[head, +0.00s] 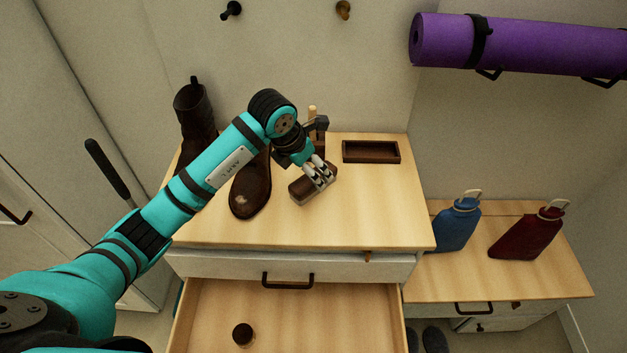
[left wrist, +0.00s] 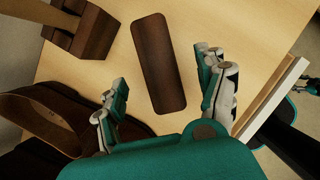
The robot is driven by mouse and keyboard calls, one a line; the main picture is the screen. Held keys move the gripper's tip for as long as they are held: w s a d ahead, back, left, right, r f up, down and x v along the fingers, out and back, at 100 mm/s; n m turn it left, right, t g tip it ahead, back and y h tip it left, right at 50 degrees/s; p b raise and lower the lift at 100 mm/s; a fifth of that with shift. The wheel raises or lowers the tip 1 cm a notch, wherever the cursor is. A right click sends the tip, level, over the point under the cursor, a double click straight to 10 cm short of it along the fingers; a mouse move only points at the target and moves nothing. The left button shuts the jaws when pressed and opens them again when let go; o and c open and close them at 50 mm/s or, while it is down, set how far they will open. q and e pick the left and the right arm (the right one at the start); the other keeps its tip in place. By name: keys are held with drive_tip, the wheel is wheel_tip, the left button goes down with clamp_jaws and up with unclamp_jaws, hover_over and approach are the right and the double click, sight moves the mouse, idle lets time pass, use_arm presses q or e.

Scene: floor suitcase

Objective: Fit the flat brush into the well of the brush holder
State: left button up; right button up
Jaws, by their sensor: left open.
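The flat brush (head: 300,191), a dark brown block with rounded ends, lies on the wooden cabinet top. In the left wrist view the brush (left wrist: 158,60) lies lengthwise between the fingers, with gaps on both sides. My left gripper (head: 318,178) is open above the brush; its fingers partly cover it in the head view. The brush holder (head: 371,151) appears to be the dark rectangular tray at the back right of the cabinet top. Its well looks empty.
A dark block with a light upright handle (head: 312,112) stands behind my gripper, partly hidden. The open drawer (head: 300,312) below holds a small dark round thing (head: 243,334). The cabinet top's right front is clear.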

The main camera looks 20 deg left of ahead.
use_arm(q)
drive_tip(key=shift+x, duration=2)
drive_tip(key=shift+a, duration=0.15)
drive_tip(key=c, duration=1.3)
drive_tip(key=shift+c, duration=0.7)
drive_tip(key=shift+r, duration=0.15)
